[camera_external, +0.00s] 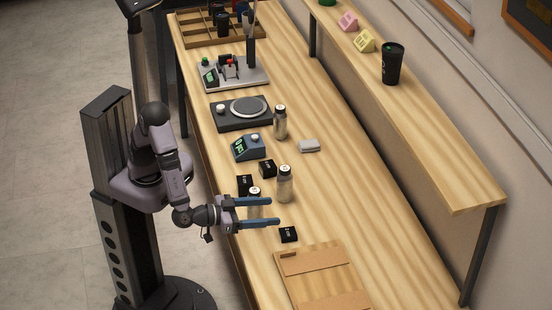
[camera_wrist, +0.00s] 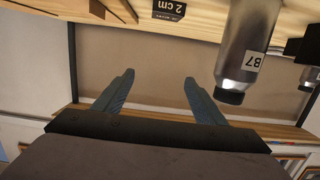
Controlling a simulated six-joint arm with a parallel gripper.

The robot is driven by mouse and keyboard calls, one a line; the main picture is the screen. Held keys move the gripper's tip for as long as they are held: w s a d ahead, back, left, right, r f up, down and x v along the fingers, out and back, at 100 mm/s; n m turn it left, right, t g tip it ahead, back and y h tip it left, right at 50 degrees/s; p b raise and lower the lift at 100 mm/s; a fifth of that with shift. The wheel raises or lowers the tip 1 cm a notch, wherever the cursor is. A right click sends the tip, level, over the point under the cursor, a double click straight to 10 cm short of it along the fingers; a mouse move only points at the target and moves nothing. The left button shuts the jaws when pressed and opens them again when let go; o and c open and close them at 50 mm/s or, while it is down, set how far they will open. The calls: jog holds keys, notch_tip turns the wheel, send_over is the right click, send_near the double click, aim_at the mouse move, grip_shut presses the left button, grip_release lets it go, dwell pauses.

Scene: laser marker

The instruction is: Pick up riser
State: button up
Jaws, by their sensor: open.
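Small black blocks, likely the risers, lie on the wooden bench. One (camera_external: 289,234) is at the front, just beyond the fingertips in the external view. Two more, one (camera_external: 267,168) and another (camera_external: 244,185), are farther back near the bottles. In the wrist view a black block marked "2 cm" (camera_wrist: 169,9) is at the top edge, partly cut off. Another dark block (camera_wrist: 312,45) is at the right edge. My gripper (camera_external: 275,211) is open and empty, above the bench. Its two blue fingers also show in the wrist view (camera_wrist: 158,84), spread apart.
A bottle (camera_external: 254,211) is partly hidden by my fingers; a bottle labelled B7 (camera_wrist: 246,40) is right of them in the wrist view. Other bottles (camera_external: 285,186) (camera_external: 280,124), a blue device (camera_external: 248,148) and a scale-like plate (camera_external: 228,118) stand behind. A brown board (camera_external: 325,282) lies in front.

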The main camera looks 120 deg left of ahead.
send_near(288, 233)
jog(key=x, duration=0.2)
jog(key=shift+w+a+f, duration=0.15)
jog(key=shift+a+f, duration=0.05)
jog(key=shift+a, duration=0.2)
jog(key=shift+p+x, duration=0.6)
jog(key=shift+x, duration=3.05)
jog(key=shift+w+r, duration=0.1)
jog(key=shift+r, duration=0.05)
jog(key=c, duration=1.3)
